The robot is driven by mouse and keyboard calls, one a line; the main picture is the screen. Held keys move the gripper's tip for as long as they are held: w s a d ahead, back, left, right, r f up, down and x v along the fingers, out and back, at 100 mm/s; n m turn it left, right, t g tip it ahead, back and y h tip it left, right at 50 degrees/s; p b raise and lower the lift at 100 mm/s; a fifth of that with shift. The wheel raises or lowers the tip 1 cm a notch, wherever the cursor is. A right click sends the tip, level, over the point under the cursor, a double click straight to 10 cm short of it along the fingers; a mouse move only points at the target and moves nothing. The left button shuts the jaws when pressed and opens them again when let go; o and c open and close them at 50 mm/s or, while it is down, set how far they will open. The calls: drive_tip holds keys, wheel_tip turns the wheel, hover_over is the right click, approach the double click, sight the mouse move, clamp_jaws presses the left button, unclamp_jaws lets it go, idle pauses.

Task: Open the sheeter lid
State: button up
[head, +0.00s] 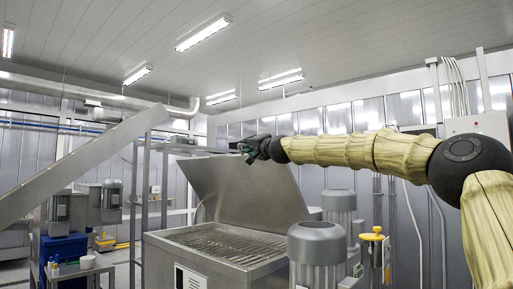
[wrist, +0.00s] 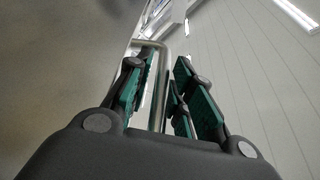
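The sheeter (head: 215,247) is a steel box with a grated top, in the middle of the head view. Its steel lid (head: 245,193) stands raised and tilted back above the grate. My gripper (head: 245,149) is at the lid's upper edge. In the wrist view a bent metal bar (wrist: 161,75), which looks like a handle, runs between the green-padded fingers of my gripper (wrist: 163,85). The fingers stand apart, with a gap beside the bar. The lid's plain surface appears to fill the left of the wrist view. Contact with the bar is unclear.
Grey motor housings (head: 317,245) stand at the sheeter's right front, near a yellow-topped post (head: 373,238). A sloping steel conveyor (head: 80,165) rises at the left. A small table (head: 75,268) and a blue bin (head: 63,250) are at the lower left.

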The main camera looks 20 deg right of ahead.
drive_tip(key=v, duration=1.1)
drive_tip(key=shift+s, duration=0.3)
